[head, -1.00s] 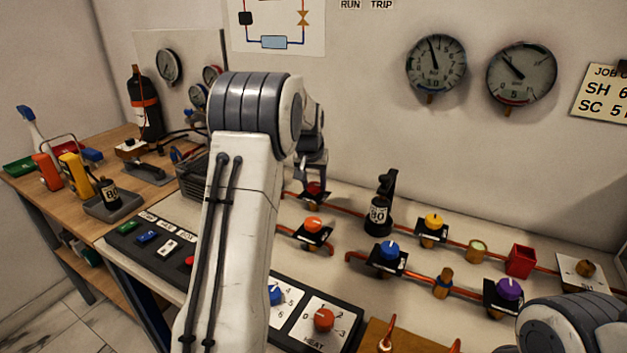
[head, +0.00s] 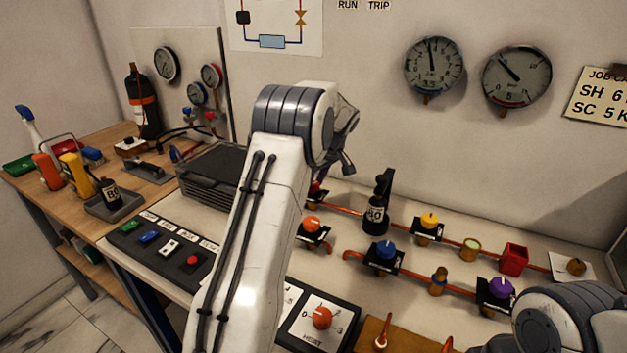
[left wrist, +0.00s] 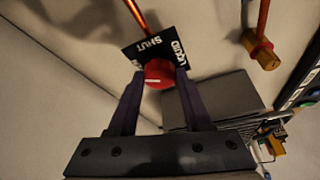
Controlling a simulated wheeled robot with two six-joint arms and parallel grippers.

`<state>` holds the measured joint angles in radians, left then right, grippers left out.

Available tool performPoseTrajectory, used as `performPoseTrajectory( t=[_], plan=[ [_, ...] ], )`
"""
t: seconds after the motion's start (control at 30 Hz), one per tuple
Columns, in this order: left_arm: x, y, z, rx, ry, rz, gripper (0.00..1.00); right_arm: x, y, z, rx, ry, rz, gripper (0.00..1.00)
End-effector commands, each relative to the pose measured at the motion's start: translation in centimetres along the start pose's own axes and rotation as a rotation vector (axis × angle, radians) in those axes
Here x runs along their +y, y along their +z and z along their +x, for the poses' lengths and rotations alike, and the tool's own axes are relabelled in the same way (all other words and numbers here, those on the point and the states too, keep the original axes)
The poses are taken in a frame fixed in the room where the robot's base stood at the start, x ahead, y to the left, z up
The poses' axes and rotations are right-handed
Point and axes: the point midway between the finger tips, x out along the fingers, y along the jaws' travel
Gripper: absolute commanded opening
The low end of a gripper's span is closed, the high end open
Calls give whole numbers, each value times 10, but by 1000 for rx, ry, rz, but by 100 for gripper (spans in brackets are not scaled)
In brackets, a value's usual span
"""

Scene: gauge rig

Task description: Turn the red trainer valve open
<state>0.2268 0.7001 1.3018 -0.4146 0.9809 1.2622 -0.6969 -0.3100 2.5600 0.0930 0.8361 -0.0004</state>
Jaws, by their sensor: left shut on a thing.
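The red trainer valve (left wrist: 158,72) has a round red knob with a white line, on a black plate (left wrist: 140,50) marked SHUT; a second word on the plate is hard to read. My left gripper (left wrist: 157,82) has its two dark fingers on either side of the knob in the left wrist view and is shut on it. In the head view only a sliver of the red valve (head: 316,190) shows beside my left arm, with the left gripper (head: 340,160) tilted above it. My right gripper is out of view; part of my right arm shows at lower right.
Orange (head: 312,224), blue (head: 386,249), yellow (head: 430,220) and purple (head: 501,287) valves stand nearby on copper pipes. A black bottle-shaped item (head: 376,215) stands right of the red valve. A control panel (head: 170,245) lies in front. Gauges (head: 433,65) hang on the wall.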

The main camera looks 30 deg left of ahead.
Motion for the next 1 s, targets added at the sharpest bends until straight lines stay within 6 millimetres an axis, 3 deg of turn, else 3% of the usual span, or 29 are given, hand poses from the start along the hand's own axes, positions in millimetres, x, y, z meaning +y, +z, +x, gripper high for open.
performPoseTrajectory(
  t=[0.5,1.0],
  plan=[
    [4,-2,-2,0,-152,-371,0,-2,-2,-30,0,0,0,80],
    [4,-1,0,-1,-195,-480,0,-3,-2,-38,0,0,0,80]
  ],
)
